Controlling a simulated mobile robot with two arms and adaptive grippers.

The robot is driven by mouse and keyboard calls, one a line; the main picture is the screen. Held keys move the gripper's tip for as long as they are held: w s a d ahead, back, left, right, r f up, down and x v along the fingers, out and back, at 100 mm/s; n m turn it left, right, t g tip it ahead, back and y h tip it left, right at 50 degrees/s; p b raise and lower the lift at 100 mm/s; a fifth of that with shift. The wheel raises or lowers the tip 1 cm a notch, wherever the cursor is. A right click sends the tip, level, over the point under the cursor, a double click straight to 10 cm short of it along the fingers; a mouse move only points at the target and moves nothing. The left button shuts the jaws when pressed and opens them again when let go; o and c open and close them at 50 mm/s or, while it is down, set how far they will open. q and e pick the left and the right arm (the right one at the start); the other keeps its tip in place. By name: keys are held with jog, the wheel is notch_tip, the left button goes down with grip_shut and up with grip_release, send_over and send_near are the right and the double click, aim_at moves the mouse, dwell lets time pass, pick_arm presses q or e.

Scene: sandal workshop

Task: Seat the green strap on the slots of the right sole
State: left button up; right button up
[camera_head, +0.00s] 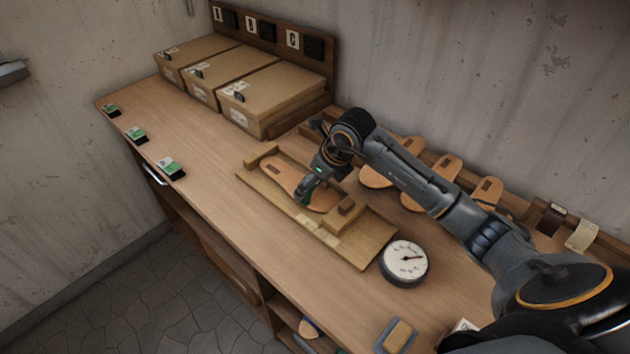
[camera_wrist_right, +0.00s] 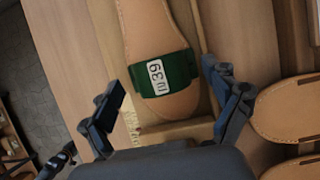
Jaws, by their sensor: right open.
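A tan sole (camera_head: 283,175) lies in a wooden fixture (camera_head: 345,246) on the bench; the sole also shows in the right wrist view (camera_wrist_right: 150,30). In the head view the strap (camera_head: 309,187) is mostly hidden by my gripper. My right gripper (camera_head: 308,192) is over the sole. In the right wrist view its fingers (camera_wrist_right: 163,78) are apart on either side of the strap, not closed on it. The slots under the strap are hidden.
Three cardboard boxes (camera_head: 275,95) stand at the back left. Small green-labelled items (camera_head: 170,167) lie along the left bench edge. A round dial (camera_head: 404,262) sits right of the fixture. More soles (camera_head: 433,180) lie behind my right arm.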

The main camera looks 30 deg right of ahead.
jog(key=v, duration=1.2)
